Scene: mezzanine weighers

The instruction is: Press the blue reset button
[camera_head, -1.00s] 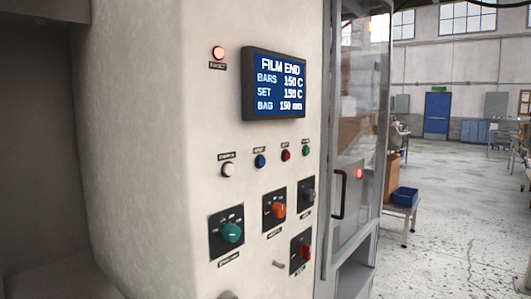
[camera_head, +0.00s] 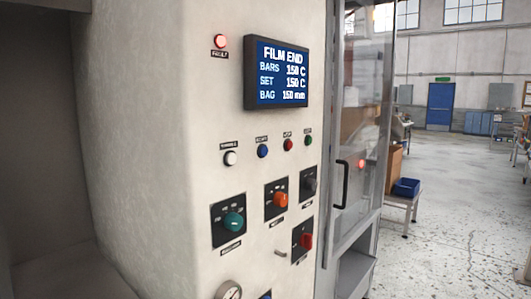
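The blue reset button (camera_head: 263,151) is a small round button on the pale machine panel (camera_head: 185,170), in a row under the display. A white button (camera_head: 230,158) is to its left, and a red button (camera_head: 288,145) and a green button (camera_head: 308,140) are to its right. The small label above the blue button is too blurred to read surely. The display (camera_head: 277,72) reads FILM END, with BARS 150 C, SET 150 C and BAG 150 mm. A red lamp (camera_head: 221,41) is lit at the upper left. Neither of my grippers is in view.
Below the buttons are a teal knob (camera_head: 234,222), an orange knob (camera_head: 281,200), a dark knob (camera_head: 309,183) and a red switch (camera_head: 305,241). A gauge (camera_head: 229,291) shows at the bottom edge. A glass door (camera_head: 358,110) with a black handle stands right. Open floor (camera_head: 440,220) lies beyond.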

